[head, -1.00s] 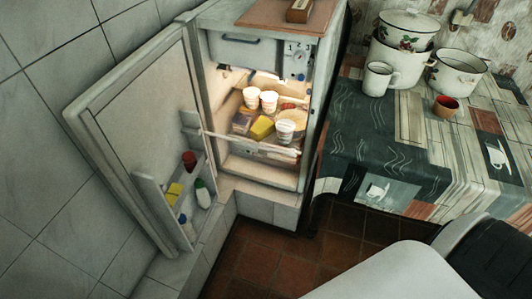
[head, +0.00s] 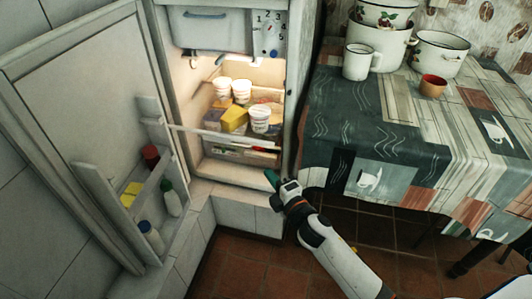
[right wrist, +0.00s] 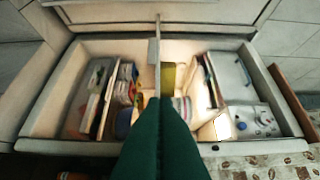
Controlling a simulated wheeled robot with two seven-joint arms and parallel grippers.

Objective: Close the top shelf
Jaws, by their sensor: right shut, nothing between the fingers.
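The open fridge shows its lit inside in the head view. A shelf with a white front rail (head: 222,136) crosses it below the freezer box; the rail slants and its left end stands out near the open door. White tubs (head: 260,118) and a yellow block (head: 234,118) sit behind the rail. My right gripper (head: 272,179) is shut and empty, its green fingers beside the fridge's lower right front corner. In the right wrist view the green fingers (right wrist: 166,104) point at the open fridge, with the rail (right wrist: 155,60) beyond their tips. My left gripper is out of view.
The fridge door (head: 75,130) stands open at left, with bottles in its rack. The freezer box (head: 212,28) with a blue handle is at the top. A table (head: 350,160) with enamel pots and a mug (head: 361,62) stands close on the right. Tiled floor lies in front.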

